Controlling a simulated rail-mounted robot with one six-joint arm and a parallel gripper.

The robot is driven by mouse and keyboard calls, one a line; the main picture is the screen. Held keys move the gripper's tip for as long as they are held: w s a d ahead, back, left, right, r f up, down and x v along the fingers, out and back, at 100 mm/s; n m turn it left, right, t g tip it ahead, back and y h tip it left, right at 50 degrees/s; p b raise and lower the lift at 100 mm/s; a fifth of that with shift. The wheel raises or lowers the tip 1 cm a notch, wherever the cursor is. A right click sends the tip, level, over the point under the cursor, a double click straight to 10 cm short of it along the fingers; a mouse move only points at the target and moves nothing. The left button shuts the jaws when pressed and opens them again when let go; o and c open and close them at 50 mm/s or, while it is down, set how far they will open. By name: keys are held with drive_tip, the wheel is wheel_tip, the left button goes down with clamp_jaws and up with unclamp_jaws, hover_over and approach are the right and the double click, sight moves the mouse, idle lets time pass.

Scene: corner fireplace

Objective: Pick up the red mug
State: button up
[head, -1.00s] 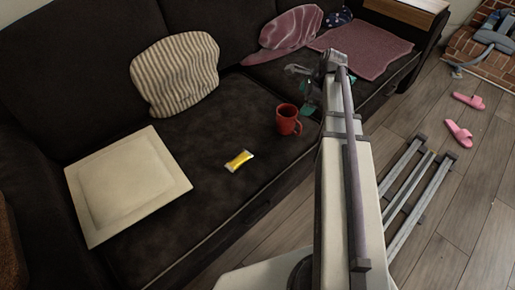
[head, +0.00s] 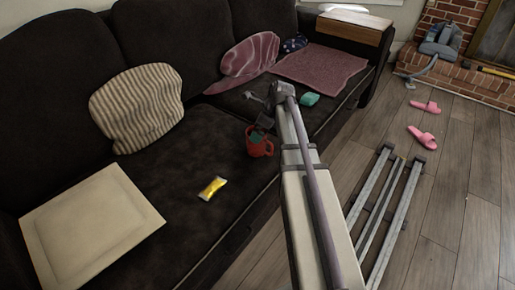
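The red mug (head: 261,150) stands upright on the dark sofa seat, near its front edge and just left of my arm. My gripper (head: 257,136) is directly over the mug in this view. Its dark body reaches down from my arm, and its teal fingertip area overlaps the mug's rim. I cannot tell whether the fingers are inside the rim or around it, or whether they touch. The gap between the fingers is too small to make out.
A yellow packet (head: 213,188) and a cream square panel (head: 90,228) lie left of the mug. A striped cushion (head: 137,108) is behind. A teal block (head: 310,99) and a grey object (head: 254,97) lie farther along the sofa. Pink slippers (head: 422,137) are on the floor.

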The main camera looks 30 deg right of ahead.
sight(255, 150)
drive_tip(key=b+x, duration=0.3)
drive_tip(key=x, duration=0.2)
drive_tip(key=shift+b, duration=0.35)
drive_tip(key=shift+r, duration=0.25)
drive_tip(key=c, duration=1)
